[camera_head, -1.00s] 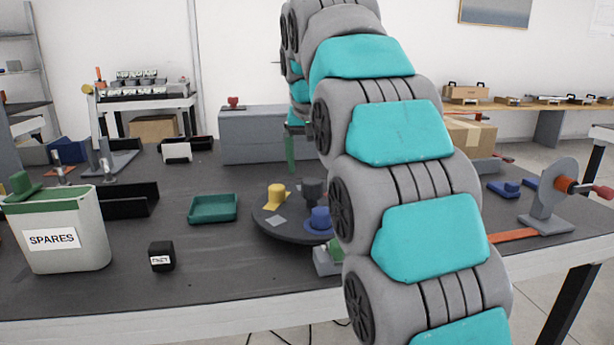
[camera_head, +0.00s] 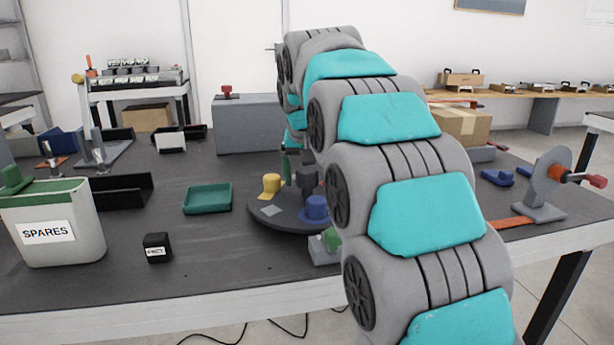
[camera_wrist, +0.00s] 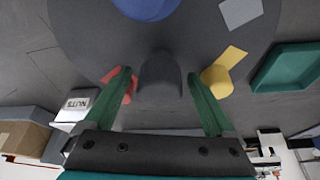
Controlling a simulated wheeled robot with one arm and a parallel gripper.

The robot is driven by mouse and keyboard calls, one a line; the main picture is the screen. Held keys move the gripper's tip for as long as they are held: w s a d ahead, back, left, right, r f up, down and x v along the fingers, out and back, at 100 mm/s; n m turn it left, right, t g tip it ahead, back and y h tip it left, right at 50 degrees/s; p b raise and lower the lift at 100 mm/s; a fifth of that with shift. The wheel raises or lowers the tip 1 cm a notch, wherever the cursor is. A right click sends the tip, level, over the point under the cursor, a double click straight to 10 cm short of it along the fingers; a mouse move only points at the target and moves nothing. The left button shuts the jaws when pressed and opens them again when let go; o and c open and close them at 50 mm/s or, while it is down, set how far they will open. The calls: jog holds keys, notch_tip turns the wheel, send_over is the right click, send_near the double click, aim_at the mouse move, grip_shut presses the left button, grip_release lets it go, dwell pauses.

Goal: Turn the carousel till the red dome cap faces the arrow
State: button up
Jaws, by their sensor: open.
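The carousel (camera_head: 262,216) is a dark round disc on the table, partly hidden by my arm. It bears a yellow cap (camera_head: 271,186), a blue dome cap (camera_head: 315,208) and a dark grey post (camera_head: 306,180). In the wrist view, a red piece (camera_wrist: 116,80) shows at the disc's edge, partly behind the left finger; its full shape is hidden. My gripper (camera_wrist: 158,74) is open, its green fingers on either side of the grey post (camera_wrist: 160,82), with the yellow cap (camera_wrist: 220,75) just outside the right finger. I see no gap closed on the post. No arrow is clearly visible.
A small grey block with a green top (camera_head: 331,240) stands at the disc's front. A teal tray (camera_head: 208,199), a black box (camera_head: 157,247) and the SPARES bin (camera_head: 55,235) lie to the left. A grey cabinet (camera_head: 250,125) stands behind.

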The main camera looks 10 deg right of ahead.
grip_shut()
dwell(0.8)
